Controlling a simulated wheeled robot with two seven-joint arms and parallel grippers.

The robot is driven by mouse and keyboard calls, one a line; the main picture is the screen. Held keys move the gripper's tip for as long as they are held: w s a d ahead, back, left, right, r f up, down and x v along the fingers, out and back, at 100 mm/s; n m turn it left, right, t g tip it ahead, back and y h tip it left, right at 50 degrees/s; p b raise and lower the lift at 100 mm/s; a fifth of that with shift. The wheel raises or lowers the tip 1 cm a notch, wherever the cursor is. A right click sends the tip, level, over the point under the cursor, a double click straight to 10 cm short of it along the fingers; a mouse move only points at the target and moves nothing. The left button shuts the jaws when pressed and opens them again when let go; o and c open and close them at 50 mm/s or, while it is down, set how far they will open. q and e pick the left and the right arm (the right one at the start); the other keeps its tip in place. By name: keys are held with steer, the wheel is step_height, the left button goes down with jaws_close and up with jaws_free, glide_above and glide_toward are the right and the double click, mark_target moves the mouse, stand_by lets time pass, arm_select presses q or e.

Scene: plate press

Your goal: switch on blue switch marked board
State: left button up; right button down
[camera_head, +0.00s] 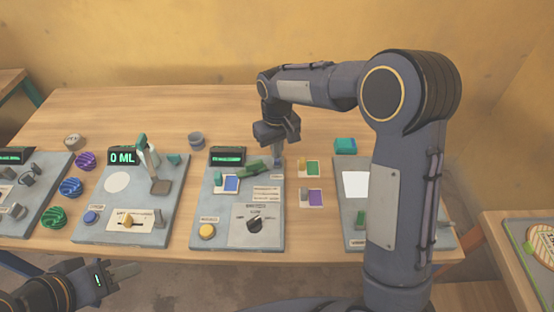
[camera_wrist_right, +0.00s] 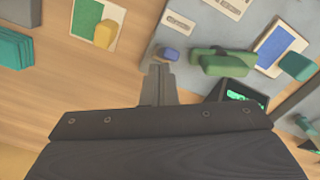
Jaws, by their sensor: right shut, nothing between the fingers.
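The middle grey board (camera_head: 218,226) carries a small blue switch-like piece (camera_head: 277,163) at its far right corner; it also shows in the right wrist view (camera_wrist_right: 170,54). A white-and-blue card (camera_head: 231,184) lies on this board beside a green lever (camera_head: 252,167). My right gripper (camera_head: 279,153) is shut and empty, pointing down over that corner. In the right wrist view its fingertips (camera_wrist_right: 158,70) appear close beside the blue piece; I cannot tell if they touch. My left gripper (camera_head: 125,270) is low at the left, in front of the table, its opening unclear.
The middle board also has a lit display (camera_head: 228,155), a yellow button (camera_head: 207,231) and a black dial (camera_head: 255,225). Cards with green (camera_head: 313,168) and purple (camera_head: 316,198) squares lie to its right.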

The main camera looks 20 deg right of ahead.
steer(key=shift+f, duration=0.25)
steer(key=shift+r, duration=0.1)
step_height(320, 180, up, 7)
steer(key=p, duration=0.5)
steer(key=shift+p, duration=0.3)
